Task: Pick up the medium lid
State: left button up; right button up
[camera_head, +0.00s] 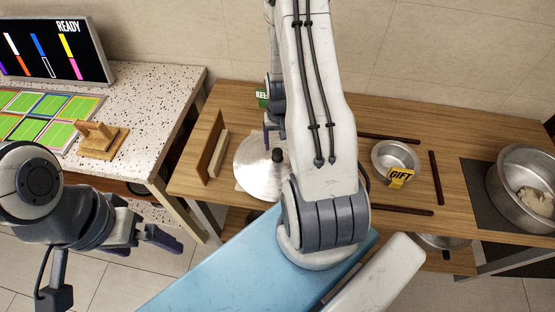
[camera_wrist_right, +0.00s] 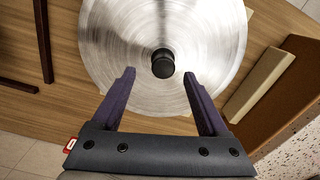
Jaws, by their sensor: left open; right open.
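A round silver lid (camera_head: 259,178) with a black knob lies on the wooden table, partly hidden by my right arm in the head view. In the right wrist view the lid (camera_wrist_right: 110,50) fills the upper middle, its black knob (camera_wrist_right: 163,63) just beyond and between my fingertips. My right gripper (camera_wrist_right: 160,82) is open and empty, with its purple fingers apart over the near side of the lid. In the head view the right gripper (camera_head: 273,135) is mostly hidden by its arm. My left gripper (camera_head: 163,243) is open and empty, low at the left, away from the lid.
A wooden upright board (camera_head: 211,147) and pale block stand left of the lid. A small metal pot (camera_head: 395,160) with a yellow GIFT tag sits between dark strips. A large pot (camera_head: 522,188) stands far right. A speckled counter (camera_head: 150,95) with a screen is left.

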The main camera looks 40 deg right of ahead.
aim_at(277, 151)
jog(key=f+p, duration=0.1)
jog(key=f, duration=0.1)
jog(key=f+p, duration=0.1)
jog(key=f, duration=0.1)
jog(key=shift+w+a+f, duration=0.1)
jog(key=shift+a+f, duration=0.1)
jog(key=shift+f, duration=0.05)
jog(key=shift+w+f, duration=0.1)
jog(key=shift+f, duration=0.25)
grip_shut()
